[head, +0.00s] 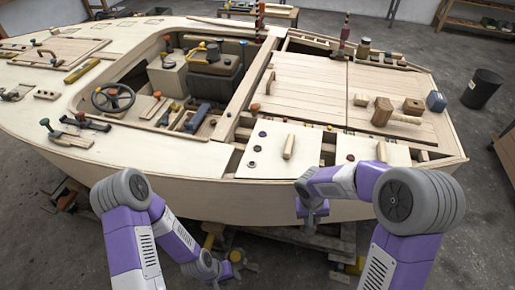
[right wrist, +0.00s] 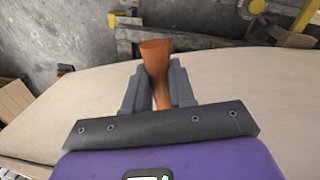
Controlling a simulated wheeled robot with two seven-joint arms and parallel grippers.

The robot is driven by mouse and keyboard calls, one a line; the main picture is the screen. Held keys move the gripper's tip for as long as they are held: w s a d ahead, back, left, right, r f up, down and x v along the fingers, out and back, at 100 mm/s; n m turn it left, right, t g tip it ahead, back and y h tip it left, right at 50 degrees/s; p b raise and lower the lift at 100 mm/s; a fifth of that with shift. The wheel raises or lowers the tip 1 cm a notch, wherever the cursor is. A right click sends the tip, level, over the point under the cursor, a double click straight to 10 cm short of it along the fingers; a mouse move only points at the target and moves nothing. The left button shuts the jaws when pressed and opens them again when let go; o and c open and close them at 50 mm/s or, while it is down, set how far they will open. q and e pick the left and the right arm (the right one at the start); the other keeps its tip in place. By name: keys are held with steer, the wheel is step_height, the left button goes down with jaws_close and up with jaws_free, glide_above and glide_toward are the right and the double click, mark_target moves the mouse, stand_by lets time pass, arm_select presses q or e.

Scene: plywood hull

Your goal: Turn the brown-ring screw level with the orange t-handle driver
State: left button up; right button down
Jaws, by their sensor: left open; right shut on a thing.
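My right gripper (right wrist: 158,88) is shut on an orange flared handle (right wrist: 156,56), which looks like the t-handle driver, upright between the fingers in the right wrist view. Its lower end is hidden by the gripper. In the head view my right wrist hangs beside the hull's near side, and the driver cannot be made out there. My left gripper (head: 222,272) is low in front of the hull, open, with nothing seen in it. Several small dark screw heads sit on a pale panel (head: 283,165) on the near deck; I cannot tell which has the brown ring.
The plywood hull (head: 170,150) fills the middle, with a steering wheel (head: 113,97) and seat in its cockpit. Wooden blocks (head: 382,110) and loose tools lie on the deck. A second pale panel (head: 368,153) is to the right. A dark bin (head: 482,88) stands beyond.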

steer(key=shift+r+p, duration=1.5)
steer(key=shift+r, duration=0.6)
steer(key=shift+f, duration=0.1)
